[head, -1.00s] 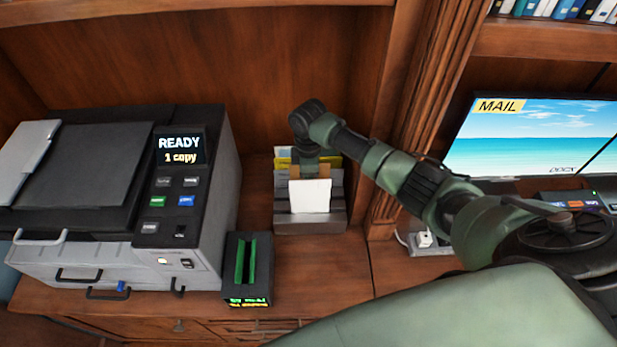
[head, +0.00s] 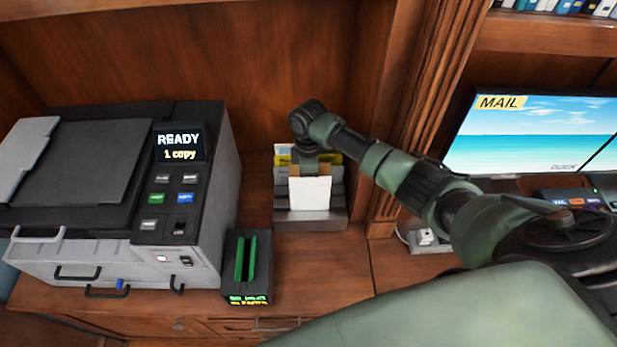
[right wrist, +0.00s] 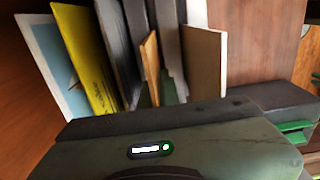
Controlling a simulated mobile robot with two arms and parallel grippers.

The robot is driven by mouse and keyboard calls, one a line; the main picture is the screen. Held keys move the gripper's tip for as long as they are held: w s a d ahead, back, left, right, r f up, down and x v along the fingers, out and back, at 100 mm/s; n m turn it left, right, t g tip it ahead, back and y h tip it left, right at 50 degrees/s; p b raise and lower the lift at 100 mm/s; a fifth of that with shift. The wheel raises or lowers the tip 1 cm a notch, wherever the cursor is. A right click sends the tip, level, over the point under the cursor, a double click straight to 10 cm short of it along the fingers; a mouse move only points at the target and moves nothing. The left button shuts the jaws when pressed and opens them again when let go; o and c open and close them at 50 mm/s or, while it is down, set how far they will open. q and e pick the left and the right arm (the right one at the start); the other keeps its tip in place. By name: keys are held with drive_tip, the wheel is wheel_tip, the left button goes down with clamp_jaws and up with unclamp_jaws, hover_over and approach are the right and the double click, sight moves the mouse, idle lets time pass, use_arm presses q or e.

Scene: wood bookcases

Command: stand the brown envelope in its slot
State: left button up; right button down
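The slotted sorter (head: 310,222) stands on the wooden counter right of the copier. My right gripper (right wrist: 158,98) reaches down into it from above; its fingers are mostly hidden by its housing and the papers. A narrow brown piece, apparently the brown envelope (right wrist: 150,62), stands tilted between grey dividers (right wrist: 118,45), close to the fingers. Whether the fingers press on it cannot be made out. At the sorter's front, a card shows a white face (head: 310,193) in the head view and a tan back (right wrist: 203,62) in the right wrist view. My left gripper is out of view.
A yellow folder (right wrist: 84,55) and a blue picture sheet (right wrist: 48,62) stand in the sorter's rear. A copier (head: 90,190) stands left, with a black box with green slot edges (head: 246,272) beside it.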

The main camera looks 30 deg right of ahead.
drive_tip(key=shift+f, duration=0.15)
drive_tip(key=c, duration=1.6)
unclamp_jaws()
drive_tip(key=shift+r+b, duration=0.95)
drive_tip(key=shift+r, duration=3)
